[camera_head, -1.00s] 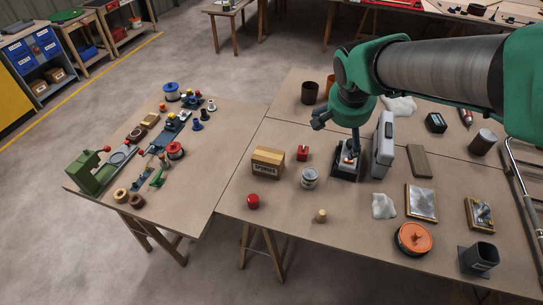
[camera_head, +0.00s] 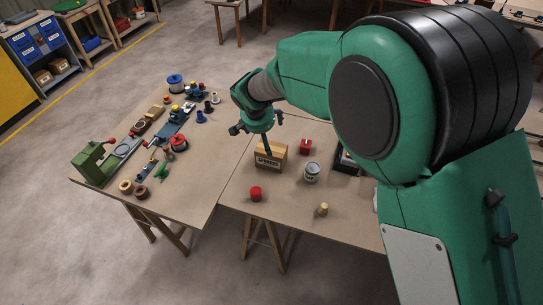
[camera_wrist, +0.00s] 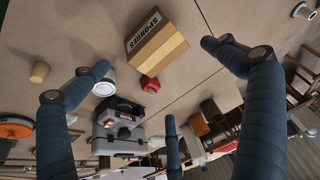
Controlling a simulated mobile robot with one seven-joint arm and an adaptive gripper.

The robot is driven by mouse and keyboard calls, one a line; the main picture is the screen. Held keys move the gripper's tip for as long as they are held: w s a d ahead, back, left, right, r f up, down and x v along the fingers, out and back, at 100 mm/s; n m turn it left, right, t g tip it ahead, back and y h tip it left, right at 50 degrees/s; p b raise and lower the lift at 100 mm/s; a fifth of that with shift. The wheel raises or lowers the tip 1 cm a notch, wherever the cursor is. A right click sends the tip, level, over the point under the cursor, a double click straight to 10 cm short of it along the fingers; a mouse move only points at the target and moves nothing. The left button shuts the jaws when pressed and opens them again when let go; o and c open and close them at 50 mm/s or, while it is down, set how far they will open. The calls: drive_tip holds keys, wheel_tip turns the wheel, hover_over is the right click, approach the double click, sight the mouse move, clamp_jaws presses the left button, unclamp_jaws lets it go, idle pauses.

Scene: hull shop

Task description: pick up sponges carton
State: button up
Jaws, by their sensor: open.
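My gripper (camera_head: 256,135) is above and slightly left of the carton in the head view. In the wrist view its blue-grey fingers (camera_wrist: 158,70) are spread wide and empty. The carton lies beyond the gap between the fingertips, apart from them. One finger hides a little of the carton in the head view.
A red block (camera_head: 305,147), a paint can (camera_head: 311,172), a red cylinder (camera_head: 255,193) and a wooden peg (camera_head: 323,209) stand around the carton. A side table (camera_head: 197,185) with a green machine (camera_head: 93,163) and tools adjoins on the left. My arm hides the table's right part.

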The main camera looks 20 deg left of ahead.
sight(272, 148)
drive_tip(key=shift+b+x, duration=0.85)
drive_tip(key=shift+x, duration=3.45)
drive_tip(key=shift+b+x, duration=0.85)
drive_tip(key=shift+x, duration=1.75)
drive_tip(key=shift+d, duration=0.15)
drive_tip(key=c, duration=1.4)
drive_tip(key=shift+o, duration=0.2)
drive_tip(key=shift+r+p, duration=1.3)
drive_tip(key=shift+r, duration=3.75)
